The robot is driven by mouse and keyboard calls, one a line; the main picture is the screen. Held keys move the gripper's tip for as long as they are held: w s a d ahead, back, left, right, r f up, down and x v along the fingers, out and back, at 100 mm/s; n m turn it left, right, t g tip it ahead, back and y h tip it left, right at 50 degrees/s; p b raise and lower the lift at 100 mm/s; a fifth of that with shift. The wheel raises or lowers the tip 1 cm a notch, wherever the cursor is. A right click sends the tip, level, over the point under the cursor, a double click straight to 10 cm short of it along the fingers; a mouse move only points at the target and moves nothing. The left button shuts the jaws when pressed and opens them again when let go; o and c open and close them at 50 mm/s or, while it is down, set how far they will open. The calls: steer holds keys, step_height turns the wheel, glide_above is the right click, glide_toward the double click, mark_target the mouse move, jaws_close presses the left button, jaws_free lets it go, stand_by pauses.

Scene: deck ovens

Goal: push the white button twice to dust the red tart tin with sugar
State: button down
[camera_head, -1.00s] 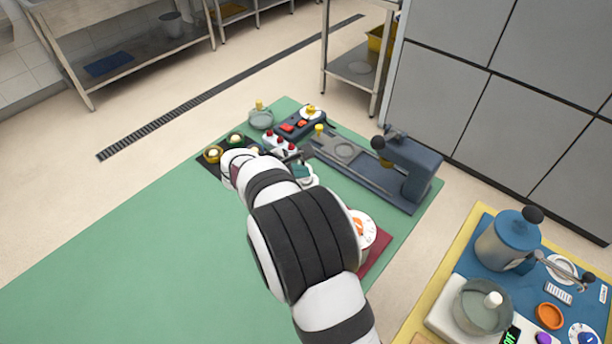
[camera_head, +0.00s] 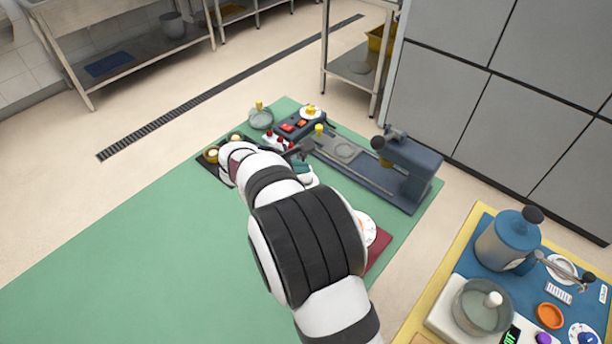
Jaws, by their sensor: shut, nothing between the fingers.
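My gripper (camera_head: 300,150) is at the far end of my arm, over the green mat (camera_head: 150,245). Its dark fingertips look closed, and I see nothing held. They point right, towards the near end of the blue-grey machine's track (camera_head: 345,152). Small round pieces with pale tops, one in a yellow ring (camera_head: 211,155), sit on a dark pad left of my wrist. My arm hides part of this pad. I cannot pick out the red tart tin or the white button with certainty at this size.
A white block with red knobs (camera_head: 275,141) and a dark control box (camera_head: 299,126) stand behind my gripper. A blue-grey upright head (camera_head: 409,165) stands to the right. Other blue equipment (camera_head: 509,240) occupies the lower right. The mat's left part is clear.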

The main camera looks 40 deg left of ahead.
steer(key=shift+r, duration=2.55)
